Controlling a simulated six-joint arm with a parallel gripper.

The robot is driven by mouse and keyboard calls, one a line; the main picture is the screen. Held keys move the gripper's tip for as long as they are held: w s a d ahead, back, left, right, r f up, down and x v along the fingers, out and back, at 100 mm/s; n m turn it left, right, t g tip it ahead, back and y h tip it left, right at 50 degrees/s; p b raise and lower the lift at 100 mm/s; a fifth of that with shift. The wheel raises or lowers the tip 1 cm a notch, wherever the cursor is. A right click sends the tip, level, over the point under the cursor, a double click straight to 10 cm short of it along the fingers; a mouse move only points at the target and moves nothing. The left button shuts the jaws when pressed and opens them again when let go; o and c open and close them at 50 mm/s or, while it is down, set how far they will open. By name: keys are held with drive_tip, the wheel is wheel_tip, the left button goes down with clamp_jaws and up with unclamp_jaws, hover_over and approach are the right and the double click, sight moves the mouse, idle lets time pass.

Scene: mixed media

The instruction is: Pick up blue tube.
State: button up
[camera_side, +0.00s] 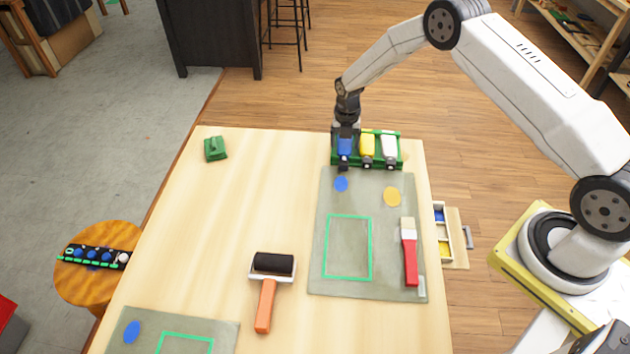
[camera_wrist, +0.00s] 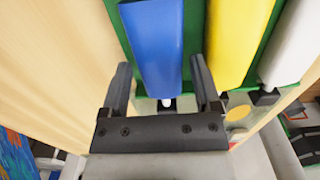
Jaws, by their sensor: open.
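The blue tube (camera_side: 344,148) lies in the left place of a green rack (camera_side: 401,164) at the far edge of the table, beside a yellow tube (camera_side: 367,146) and a white tube (camera_side: 389,147). My gripper (camera_side: 344,155) is over the blue tube, which it partly hides in the side view. In the wrist view the open fingers of my gripper (camera_wrist: 160,82) stand on either side of the blue tube (camera_wrist: 154,40). A gap shows between each finger and the tube. The yellow tube (camera_wrist: 236,40) is just right of the right finger.
A grey mat (camera_side: 340,285) with blue and yellow spots and a green outline lies in front of the rack. A red brush (camera_side: 410,255) lies on it. An orange-handled roller (camera_side: 268,290) and a green block (camera_side: 215,149) are to the left. The table's middle left is clear.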

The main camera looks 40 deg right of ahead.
drive_tip(key=shift+f, duration=0.45)
drive_tip(key=c, duration=0.5)
drive_tip(key=shift+r, duration=0.2)
drive_tip(key=shift+r, duration=0.4)
drive_tip(key=shift+s+a+r, duration=0.25)
drive_tip(key=shift+s+r, duration=1.7)
drive_tip(key=shift+s, duration=0.35)
drive_tip(key=shift+s+a+r, duration=0.25)
drive_tip(key=shift+s+r, duration=1.75)
drive_tip(key=shift+s, duration=0.35)
drive_tip(key=shift+s+a+r, duration=0.25)
drive_tip(key=shift+s+r, duration=1.7)
drive_tip(key=shift+s, duration=0.35)
